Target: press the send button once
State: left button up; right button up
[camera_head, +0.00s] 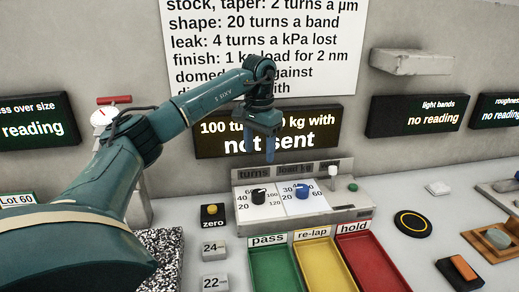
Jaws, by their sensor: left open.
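A grey control console (345,200) stands on the bench below the display. Its right side carries a small green button (352,187) with no readable label; it may be the send button. A white-topped post (333,172) stands just left of it. A black knob (258,196) sits on the dial marked turns and a blue knob (302,191) on the dial marked load kg. The wall display (300,141) reads "not sent", its upper line partly hidden by my arm. My left gripper (270,157) is open, fingers down, above the console's left part, apart from the button.
Green (272,270), yellow (318,262) and red (372,260) trays lie in front of the console. A yellow zero button (212,209) is to its left. A black disc with a yellow ring (412,223) lies right. A grey wall block (411,62) juts out upper right.

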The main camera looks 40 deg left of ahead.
aim_at(352, 187)
jog(key=k+l, duration=0.75)
jog(key=l, duration=0.2)
